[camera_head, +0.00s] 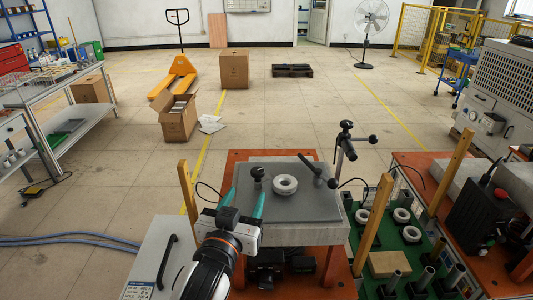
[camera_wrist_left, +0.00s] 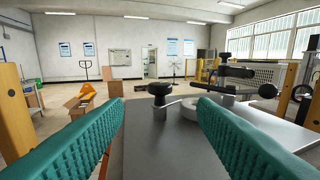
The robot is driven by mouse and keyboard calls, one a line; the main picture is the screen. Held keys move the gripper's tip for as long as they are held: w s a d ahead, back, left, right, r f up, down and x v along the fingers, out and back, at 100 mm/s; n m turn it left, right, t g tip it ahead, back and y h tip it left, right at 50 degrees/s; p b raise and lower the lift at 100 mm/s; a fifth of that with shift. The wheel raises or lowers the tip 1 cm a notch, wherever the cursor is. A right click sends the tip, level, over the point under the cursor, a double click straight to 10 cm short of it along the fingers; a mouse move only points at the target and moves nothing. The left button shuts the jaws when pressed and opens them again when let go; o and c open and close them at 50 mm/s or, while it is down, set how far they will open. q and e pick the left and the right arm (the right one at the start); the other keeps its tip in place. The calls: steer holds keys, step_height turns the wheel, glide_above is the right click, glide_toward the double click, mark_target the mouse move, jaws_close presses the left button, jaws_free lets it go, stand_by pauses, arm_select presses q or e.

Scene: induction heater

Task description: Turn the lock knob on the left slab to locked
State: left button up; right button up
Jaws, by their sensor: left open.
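The left slab (camera_head: 243,187) is a grey plate on a block in an orange-red frame, and it also shows in the left wrist view (camera_wrist_left: 160,150). The lock knob (camera_head: 257,173) is black and stands upright near the slab's far left. In the left wrist view the knob (camera_wrist_left: 160,90) appears between the two teal fingers, beyond their tips. I cannot tell its lock setting. My left gripper (camera_head: 245,199) is open and empty, over the near left part of the slab and short of the knob. My right gripper is not in view.
A pale ring (camera_head: 285,184) lies on the slab right of the knob. Black-handled levers (camera_head: 318,172) stand to its right. Wooden posts (camera_head: 372,222) rise on both sides. A green tray (camera_head: 407,248) with rings and cylinders is at right. Open floor lies beyond.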

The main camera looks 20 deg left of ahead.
mark_target(256, 175)
arm_select(q)
steer(key=shift+w+r, duration=0.1)
steer(key=shift+w, duration=0.25)
steer(key=w, duration=0.1)
steer(key=w+p, duration=0.1)
steer(key=w, duration=0.2)
steer(key=shift+w+r, duration=0.15)
steer(key=shift+r, duration=0.2)
steer(key=w, duration=0.2)
steer(key=w+p, duration=0.1)
steer(key=w, duration=0.3)
steer(key=shift+f+p, duration=0.25)
steer(key=shift+p, duration=0.05)
steer(key=shift+w+a, duration=0.1)
steer(key=shift+w, duration=0.3)
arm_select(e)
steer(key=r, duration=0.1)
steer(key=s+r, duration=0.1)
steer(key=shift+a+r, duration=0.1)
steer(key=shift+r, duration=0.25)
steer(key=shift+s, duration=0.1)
